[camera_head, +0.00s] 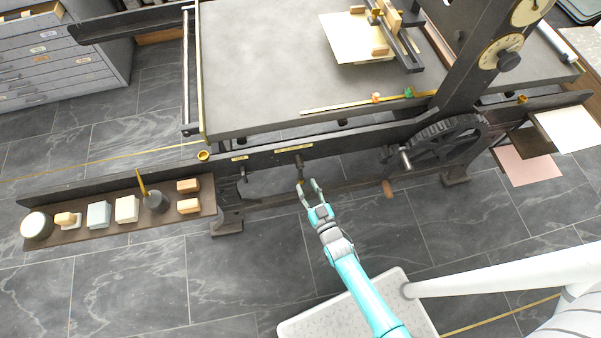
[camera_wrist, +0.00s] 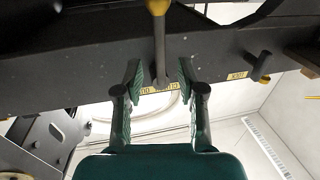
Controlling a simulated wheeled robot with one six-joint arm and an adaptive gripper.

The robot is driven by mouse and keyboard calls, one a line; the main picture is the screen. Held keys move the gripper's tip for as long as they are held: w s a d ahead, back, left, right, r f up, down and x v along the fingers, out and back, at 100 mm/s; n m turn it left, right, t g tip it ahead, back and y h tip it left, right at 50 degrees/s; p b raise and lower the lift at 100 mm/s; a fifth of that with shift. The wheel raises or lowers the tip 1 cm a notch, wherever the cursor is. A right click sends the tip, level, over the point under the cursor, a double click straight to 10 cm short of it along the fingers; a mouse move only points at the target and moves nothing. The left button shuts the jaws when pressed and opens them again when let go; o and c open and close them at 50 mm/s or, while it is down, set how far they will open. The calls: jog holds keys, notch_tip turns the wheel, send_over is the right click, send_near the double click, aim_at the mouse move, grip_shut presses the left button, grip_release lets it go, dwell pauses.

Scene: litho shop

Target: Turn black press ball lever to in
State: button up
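The black press (camera_head: 345,140) has a lever (camera_head: 299,166) on its front rail. In the wrist view the lever (camera_wrist: 160,45) is a grey rod with a yellow ball (camera_wrist: 158,6) at the top edge of the picture. A yellow label (camera_wrist: 160,89), upside down here, lies at the rod's far end and is partly covered. My gripper (camera_head: 311,187) is open just in front of the lever; in the wrist view its fingers (camera_wrist: 161,75) stand either side of the rod, with gaps visible. I cannot tell in or out from the lever's angle.
A second, shorter lever (camera_head: 243,173) with its own label is on the rail to the left; it also shows in the wrist view (camera_wrist: 261,67). A shelf (camera_head: 75,235) of blocks and pots is further left. A gear wheel (camera_head: 440,142) is to the right.

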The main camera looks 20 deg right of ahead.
aim_at(301, 176)
jog(key=shift+w, duration=3.05)
grip_shut()
